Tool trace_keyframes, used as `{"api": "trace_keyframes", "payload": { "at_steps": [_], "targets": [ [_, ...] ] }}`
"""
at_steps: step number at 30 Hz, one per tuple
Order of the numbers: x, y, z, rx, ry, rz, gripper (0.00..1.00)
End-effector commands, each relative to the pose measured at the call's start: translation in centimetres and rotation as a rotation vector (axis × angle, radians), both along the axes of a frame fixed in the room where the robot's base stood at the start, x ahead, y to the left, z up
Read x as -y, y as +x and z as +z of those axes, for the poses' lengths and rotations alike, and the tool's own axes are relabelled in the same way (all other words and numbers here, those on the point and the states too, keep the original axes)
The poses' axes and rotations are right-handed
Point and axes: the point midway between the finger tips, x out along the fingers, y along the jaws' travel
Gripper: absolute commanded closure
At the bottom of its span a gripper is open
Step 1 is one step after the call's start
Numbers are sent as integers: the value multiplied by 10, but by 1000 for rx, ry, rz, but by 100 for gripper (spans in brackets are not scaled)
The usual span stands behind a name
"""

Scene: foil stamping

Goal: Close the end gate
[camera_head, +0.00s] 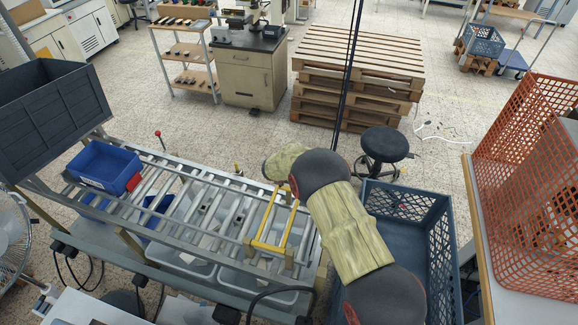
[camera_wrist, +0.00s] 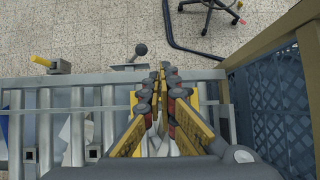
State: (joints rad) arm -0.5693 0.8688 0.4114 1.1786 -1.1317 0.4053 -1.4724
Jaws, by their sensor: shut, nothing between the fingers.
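The end gate appears to be the yellow frame (camera_head: 270,248) at the right end of the roller conveyor (camera_head: 190,205). It shows as two long yellow bars joined by a crossbar, and its exact angle is unclear. My gripper (camera_wrist: 163,72) is in the wrist view, its fingertips together and empty. It is above the conveyor's end, over the far rail. Parts of the yellow frame (camera_wrist: 202,92) show behind the fingers, which hide its middle. I cannot tell whether they touch. In the head view my arm hides the gripper.
A blue bin (camera_head: 104,166) sits on the conveyor's left part. A blue-grey crate (camera_head: 440,245) stands right of my arm. A dark-knobbed lever (camera_wrist: 141,50) stands beyond the far rail. A black stool (camera_head: 385,144) and stacked pallets (camera_head: 355,65) are behind. Open floor lies beyond the conveyor.

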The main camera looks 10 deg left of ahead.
Motion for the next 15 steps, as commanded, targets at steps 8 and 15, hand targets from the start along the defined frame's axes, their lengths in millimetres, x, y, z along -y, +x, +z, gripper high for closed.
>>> {"api": "trace_keyframes", "payload": {
  "at_steps": [8,15],
  "targets": [
    [-2,-2,50,5,2,-8,100],
    [0,26,90,4,3,-8,100]
  ]
}}
